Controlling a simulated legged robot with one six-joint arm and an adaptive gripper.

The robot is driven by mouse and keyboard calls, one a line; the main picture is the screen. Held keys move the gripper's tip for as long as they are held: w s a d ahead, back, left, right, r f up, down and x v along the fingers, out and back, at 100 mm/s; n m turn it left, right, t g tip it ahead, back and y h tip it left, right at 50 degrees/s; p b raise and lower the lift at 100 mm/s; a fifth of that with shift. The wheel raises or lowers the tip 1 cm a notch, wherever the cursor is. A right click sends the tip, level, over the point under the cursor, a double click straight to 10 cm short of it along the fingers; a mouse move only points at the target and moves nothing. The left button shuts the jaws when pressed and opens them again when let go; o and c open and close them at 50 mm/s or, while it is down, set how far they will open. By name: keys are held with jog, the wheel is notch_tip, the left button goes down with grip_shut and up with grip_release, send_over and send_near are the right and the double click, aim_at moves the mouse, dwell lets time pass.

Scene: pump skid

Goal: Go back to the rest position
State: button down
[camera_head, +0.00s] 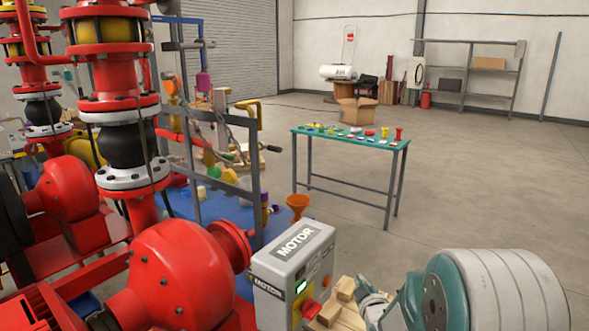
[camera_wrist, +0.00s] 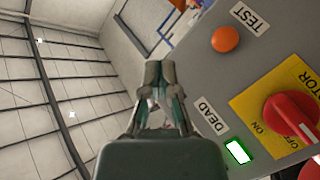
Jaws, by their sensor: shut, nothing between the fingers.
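My gripper (camera_wrist: 160,75) is shut and empty in the wrist view, its fingertips together. It is beside the grey motor control box, apart from it as far as I can tell. The box (camera_head: 277,272) stands at the bottom centre of the head view. In the wrist view its panel (camera_wrist: 210,75) fills the right side, with an orange button (camera_wrist: 226,39) by the TEST label, a lit white-green indicator (camera_wrist: 238,151) by the DEAD label, and a red rotary knob (camera_wrist: 292,117) on a yellow plate.
Red pumps (camera_head: 180,275) and pipework crowd the left of the head view. Wooden blocks (camera_head: 345,290) lie right of the box. A green-topped table (camera_head: 350,139) with small items stands farther back. The floor (camera_head: 480,190) to the right is open.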

jog(key=s+r+m+g+h, duration=0.2)
jog(key=s+r+m+g, duration=0.3)
jog(key=s+r, duration=0.65)
jog(key=s+a+m+g, duration=0.1)
jog(key=s+m+g, duration=0.3)
jog(key=s, duration=1.8)
jog(key=shift+s+a+g+y, duration=0.3)
jog(key=shift+a+g, duration=0.1)
jog(key=shift+g, duration=0.4)
jog(key=shift+w, duration=0.1)
